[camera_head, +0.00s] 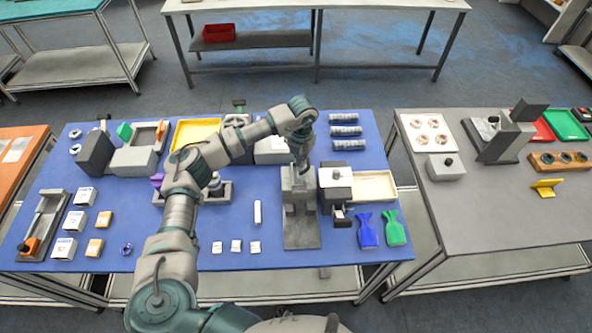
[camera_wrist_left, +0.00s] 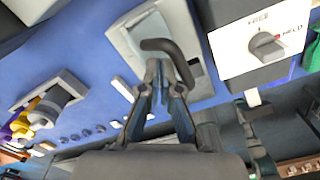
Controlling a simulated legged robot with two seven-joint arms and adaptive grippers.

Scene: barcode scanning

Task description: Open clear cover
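My left gripper (camera_head: 301,164) is over the back end of a grey fixture (camera_head: 300,232) on the blue table. In the left wrist view, the left gripper (camera_wrist_left: 161,68) has its two fingertips close together beside a dark bent handle (camera_wrist_left: 160,45). Whether the fingers touch the handle or hold it is not clear. The handle lies over a pale pane in a grey frame (camera_wrist_left: 122,40). This pane may be the clear cover, but I cannot tell its material or whether it is raised. My right gripper is not in view.
Right of the fixture stands a box with a knob (camera_wrist_left: 267,45) marked HELD. A cream tray (camera_head: 393,199), a blue bottle-shaped item (camera_head: 367,232) and a green one (camera_head: 393,230) lie further right. Small white boxes (camera_head: 236,246) lie left of the fixture. A grey table (camera_head: 480,215) stands to the right.

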